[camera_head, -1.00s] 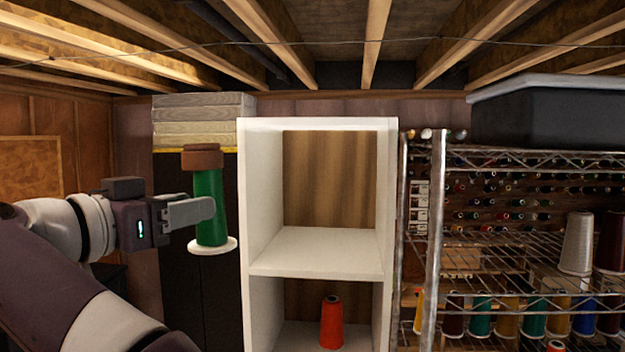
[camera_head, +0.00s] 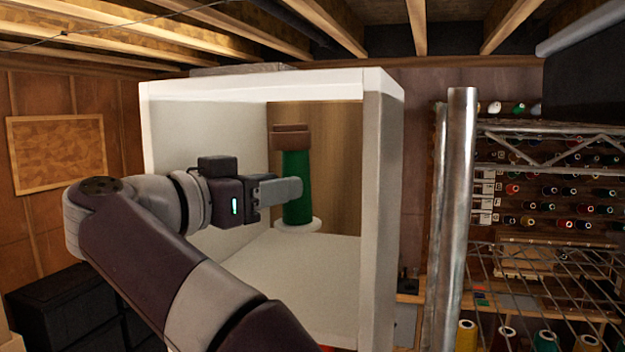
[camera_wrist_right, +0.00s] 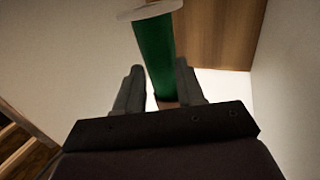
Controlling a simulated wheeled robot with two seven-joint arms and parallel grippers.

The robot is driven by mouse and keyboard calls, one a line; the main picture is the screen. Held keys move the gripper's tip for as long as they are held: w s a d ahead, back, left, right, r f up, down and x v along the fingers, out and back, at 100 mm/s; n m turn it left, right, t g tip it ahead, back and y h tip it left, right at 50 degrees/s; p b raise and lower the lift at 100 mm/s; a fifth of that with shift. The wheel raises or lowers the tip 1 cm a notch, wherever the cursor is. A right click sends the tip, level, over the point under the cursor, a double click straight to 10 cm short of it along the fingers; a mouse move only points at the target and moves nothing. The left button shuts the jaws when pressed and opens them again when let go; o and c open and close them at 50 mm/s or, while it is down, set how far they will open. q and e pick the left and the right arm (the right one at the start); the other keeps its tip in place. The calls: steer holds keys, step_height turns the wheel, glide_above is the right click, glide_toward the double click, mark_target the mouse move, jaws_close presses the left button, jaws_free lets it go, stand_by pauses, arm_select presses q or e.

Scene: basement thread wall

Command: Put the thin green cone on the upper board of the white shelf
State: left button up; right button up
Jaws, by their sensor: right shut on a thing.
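The thin green cone (camera_head: 297,188) has a brown top and a white disc at its bottom, and it stands nearly upright. My right gripper (camera_head: 288,188) is shut on its middle and holds it within the opening of the white shelf's (camera_head: 382,190) upper compartment. The upper board (camera_head: 310,262) shows beneath the cone; I cannot tell how much gap there is under the disc. In the right wrist view the cone (camera_wrist_right: 153,55) sits between the two fingers (camera_wrist_right: 158,88), its brown end partly hidden by the gripper. My left gripper is not in view.
The shelf's side walls and top board (camera_head: 260,85) close around my gripper. A metal post (camera_head: 456,200) and a wire rack (camera_head: 540,270) with thread cones stand at the right. A dark cabinet (camera_head: 60,310) is at the lower left.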

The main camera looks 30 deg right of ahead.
steer(key=a+f, duration=0.1)
steer(key=s+a+f, duration=0.1)
steer(key=a+f, duration=0.1)
steer(key=shift+a+f, duration=0.1)
steer(key=shift+f, duration=0.05)
steer(key=d+f+b, duration=0.2)
steer(key=f, duration=0.1)
steer(key=shift+w+d+f, duration=0.1)
steer(key=shift+w+f, duration=0.05)
steer(key=shift+w, duration=0.2)
steer(key=shift+s+a+r, duration=0.2)
steer(key=shift+a, duration=0.5)
steer(key=shift+w+d+f+b, duration=0.15)
steer(key=shift+d+f+b, duration=0.2)
steer(key=shift+d, duration=0.1)
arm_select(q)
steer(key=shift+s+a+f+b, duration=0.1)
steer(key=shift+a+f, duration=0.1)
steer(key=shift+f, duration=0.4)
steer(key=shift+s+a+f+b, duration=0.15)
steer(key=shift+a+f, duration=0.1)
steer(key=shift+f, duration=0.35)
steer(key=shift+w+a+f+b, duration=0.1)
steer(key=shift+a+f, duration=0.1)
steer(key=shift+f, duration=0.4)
arm_select(e)
steer(key=shift+a+f, duration=0.3)
